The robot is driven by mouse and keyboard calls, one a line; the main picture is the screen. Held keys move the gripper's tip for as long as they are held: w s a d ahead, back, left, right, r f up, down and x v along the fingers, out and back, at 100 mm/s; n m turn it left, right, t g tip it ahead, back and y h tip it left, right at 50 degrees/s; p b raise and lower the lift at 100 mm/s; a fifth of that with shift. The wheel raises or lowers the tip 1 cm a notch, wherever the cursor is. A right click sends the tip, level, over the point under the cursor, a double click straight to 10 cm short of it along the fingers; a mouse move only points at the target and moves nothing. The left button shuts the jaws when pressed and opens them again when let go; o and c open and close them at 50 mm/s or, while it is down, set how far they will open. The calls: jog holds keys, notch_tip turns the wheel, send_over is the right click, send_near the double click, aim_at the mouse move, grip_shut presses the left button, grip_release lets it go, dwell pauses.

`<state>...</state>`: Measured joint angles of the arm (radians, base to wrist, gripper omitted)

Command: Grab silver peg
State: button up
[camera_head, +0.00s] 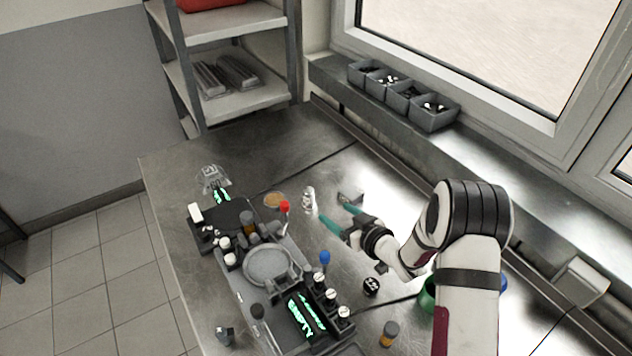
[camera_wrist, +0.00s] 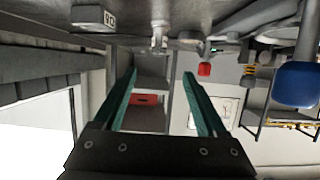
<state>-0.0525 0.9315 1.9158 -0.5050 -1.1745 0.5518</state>
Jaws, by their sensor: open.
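The silver peg (camera_head: 309,200) stands on the metal bench just beyond my gripper, a short, shiny piece. In the wrist view, which looks upside down, the silver peg (camera_wrist: 158,38) shows at the top middle, past the fingertips and nearly centred between them. My gripper (camera_head: 335,213) has teal fingers spread apart, pointing toward the peg but not touching it. In the wrist view the gap between the fingers (camera_wrist: 160,74) is empty.
A small grey block (camera_head: 350,197) lies right of the peg, close to the fingers. A red-capped piece (camera_head: 284,207) and blue-capped piece (camera_head: 324,258) stand left and nearer. A dark fixture with a round plate (camera_head: 268,264) fills the bench's left. Grey bins (camera_head: 433,112) line the window ledge.

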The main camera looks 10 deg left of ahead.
aim_at(312, 196)
jog(key=x, duration=1.5)
jog(key=shift+w+a+f, duration=0.2)
jog(key=shift+f, duration=0.1)
grip_shut()
